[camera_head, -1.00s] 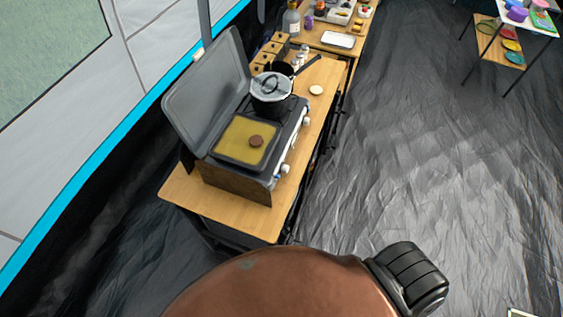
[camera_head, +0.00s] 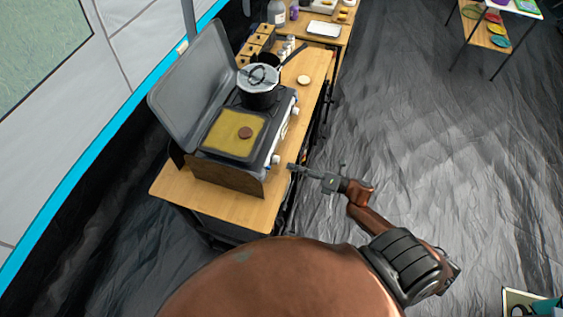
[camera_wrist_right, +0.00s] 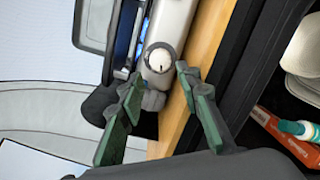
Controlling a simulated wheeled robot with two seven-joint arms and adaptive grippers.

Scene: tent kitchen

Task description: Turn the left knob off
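The camp stove (camera_head: 210,172) stands on a wooden table with its grey lid raised. Its left knob (camera_head: 276,159), white and round, is on the front panel at the near end. The other knob (camera_head: 295,112) is farther back on that panel. My right gripper (camera_head: 292,167) is just right of the left knob, over the table's edge. In the right wrist view the knob (camera_wrist_right: 159,60) shows just beyond and between the two fingertips of my open right gripper (camera_wrist_right: 160,82), which do not appear to touch it. A blue glow shows beside the knob there. My left gripper is out of view.
A lidded pot (camera_head: 259,82) sits on the far burner, and a brown patty (camera_head: 245,132) lies on the yellowish griddle (camera_head: 222,138). A pale round item (camera_head: 303,81) lies on the table (camera_head: 230,208). Dark floor to the right is open.

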